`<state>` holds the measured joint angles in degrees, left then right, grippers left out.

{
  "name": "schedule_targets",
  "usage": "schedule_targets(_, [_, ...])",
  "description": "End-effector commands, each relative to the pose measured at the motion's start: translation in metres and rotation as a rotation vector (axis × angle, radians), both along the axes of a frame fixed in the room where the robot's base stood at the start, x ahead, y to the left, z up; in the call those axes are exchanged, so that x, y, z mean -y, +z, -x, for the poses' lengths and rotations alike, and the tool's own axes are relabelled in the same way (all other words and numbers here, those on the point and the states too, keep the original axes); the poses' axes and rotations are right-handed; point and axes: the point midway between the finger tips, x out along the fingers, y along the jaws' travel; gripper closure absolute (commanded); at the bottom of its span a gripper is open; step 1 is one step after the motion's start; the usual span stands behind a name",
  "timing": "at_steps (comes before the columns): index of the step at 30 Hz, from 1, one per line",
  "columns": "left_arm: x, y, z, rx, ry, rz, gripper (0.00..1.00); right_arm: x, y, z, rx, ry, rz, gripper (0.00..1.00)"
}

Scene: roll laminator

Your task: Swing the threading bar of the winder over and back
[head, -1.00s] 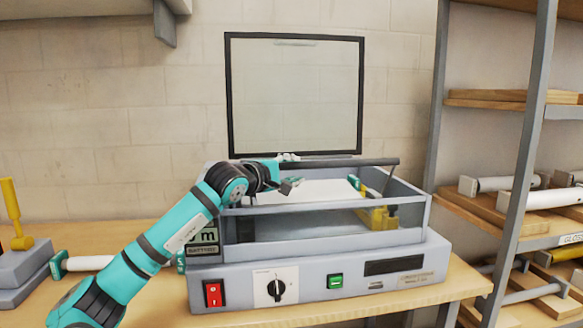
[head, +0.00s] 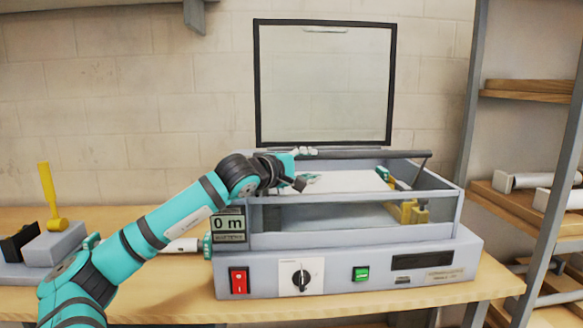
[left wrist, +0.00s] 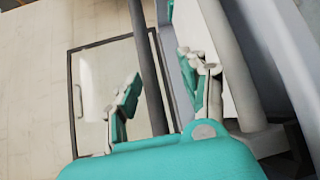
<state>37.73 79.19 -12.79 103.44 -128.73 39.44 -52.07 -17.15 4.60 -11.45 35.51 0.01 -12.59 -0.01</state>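The winder is the grey machine (head: 340,262) on the wooden table. Its threading bar (head: 375,154) is a dark rod lying across the back of the top box, with a thin arm going down at its right end. My left gripper (head: 300,168) is at the left end of the bar, above the box. In the left wrist view the dark bar (left wrist: 150,70) shows between the two spread fingers of the left gripper (left wrist: 165,88), with gaps beside it. Whether a finger touches the bar cannot be told. My right gripper is out of view.
A clear framed panel (head: 325,85) stands upright behind the machine. A red switch (head: 239,281), a dial (head: 301,276) and a green button (head: 360,274) are on the front. A block with a yellow lever (head: 48,195) stands at the left. Shelves with rolls (head: 535,181) are at the right.

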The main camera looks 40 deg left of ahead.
Motion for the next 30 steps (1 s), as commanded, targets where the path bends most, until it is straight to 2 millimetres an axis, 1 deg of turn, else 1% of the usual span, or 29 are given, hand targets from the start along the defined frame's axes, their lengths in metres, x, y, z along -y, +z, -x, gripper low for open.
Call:
schedule_targets(1, [0.001,0.001,0.008,-0.005,0.000,-0.011,0.56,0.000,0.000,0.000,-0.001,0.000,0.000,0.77])
schedule_targets(3, [-0.004,0.002,0.013,0.002,0.012,-0.010,0.56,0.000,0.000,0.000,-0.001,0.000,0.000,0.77])
schedule_targets(6, [-0.004,0.004,0.019,0.008,0.014,-0.007,0.56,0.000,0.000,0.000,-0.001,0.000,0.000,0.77])
schedule_targets(14, [0.004,0.006,0.028,0.004,-0.002,-0.007,0.56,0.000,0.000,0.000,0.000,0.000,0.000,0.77])
schedule_targets(20, [0.008,0.011,0.039,0.011,-0.008,-0.008,0.56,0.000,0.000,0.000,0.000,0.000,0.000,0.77])
schedule_targets(26, [0.006,0.012,0.054,0.011,-0.003,-0.005,0.56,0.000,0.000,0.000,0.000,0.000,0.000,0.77])
schedule_targets(30, [0.008,0.014,0.068,0.011,-0.006,-0.007,0.56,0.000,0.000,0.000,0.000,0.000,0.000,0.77])
